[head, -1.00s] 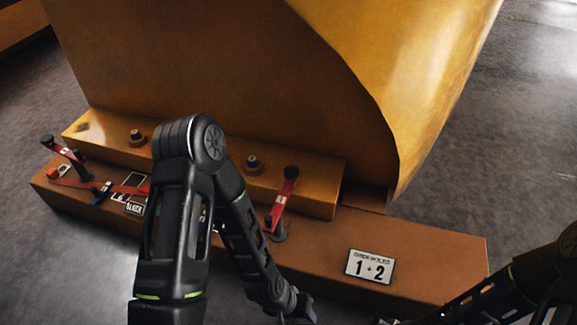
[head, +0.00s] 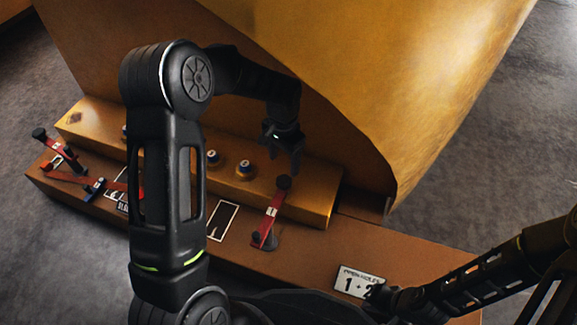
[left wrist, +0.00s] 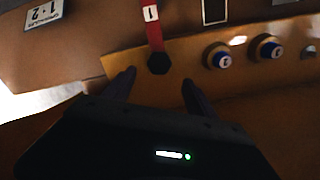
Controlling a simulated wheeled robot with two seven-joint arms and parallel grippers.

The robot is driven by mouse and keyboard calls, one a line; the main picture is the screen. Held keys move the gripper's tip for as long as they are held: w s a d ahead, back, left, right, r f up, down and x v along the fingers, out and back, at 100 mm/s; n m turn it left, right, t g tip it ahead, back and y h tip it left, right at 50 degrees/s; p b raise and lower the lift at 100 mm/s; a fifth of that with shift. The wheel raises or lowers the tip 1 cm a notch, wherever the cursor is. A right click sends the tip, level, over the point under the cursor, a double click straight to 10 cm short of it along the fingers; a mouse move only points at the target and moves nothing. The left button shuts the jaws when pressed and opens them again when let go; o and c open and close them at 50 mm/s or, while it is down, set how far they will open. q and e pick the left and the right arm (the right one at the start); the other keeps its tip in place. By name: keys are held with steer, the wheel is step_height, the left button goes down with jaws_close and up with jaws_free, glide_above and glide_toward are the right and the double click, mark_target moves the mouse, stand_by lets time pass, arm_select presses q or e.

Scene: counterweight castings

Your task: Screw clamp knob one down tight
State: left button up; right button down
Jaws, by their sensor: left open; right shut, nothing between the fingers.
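Clamp knob one (head: 284,182) is a black knob at the upper end of a red clamp arm (head: 270,215) marked 1, which lies across the gold ledge and the brown base. In the left wrist view the knob (left wrist: 158,64) shows as a dark hexagon just beyond my fingertips. My left gripper (head: 283,162) is open and points down just above the knob; in the left wrist view its fingertips (left wrist: 159,77) lie on either side of it. Contact cannot be told. My right gripper (head: 378,294) is shut and empty, low at the right, in front of the number plate.
Blue-topped bolts (head: 244,169) stand on the gold ledge (head: 318,195) close to the knob. A second red clamp (head: 65,155) is at the far left. The large yellow casting (head: 300,65) rises behind. The number plate (head: 352,281) is partly covered.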

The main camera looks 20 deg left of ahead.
mark_target(284, 180)
arm_select(q)
steer(key=shift+s, duration=0.1)
steer(key=shift+f, duration=0.15)
step_height(284, 180, down, 8)
steer(key=b, duration=0.3)
steer(key=shift+r, duration=0.2)
steer(key=shift+c, duration=0.6)
steer(key=c, duration=1.3)
steer(key=shift+o, duration=0.2)
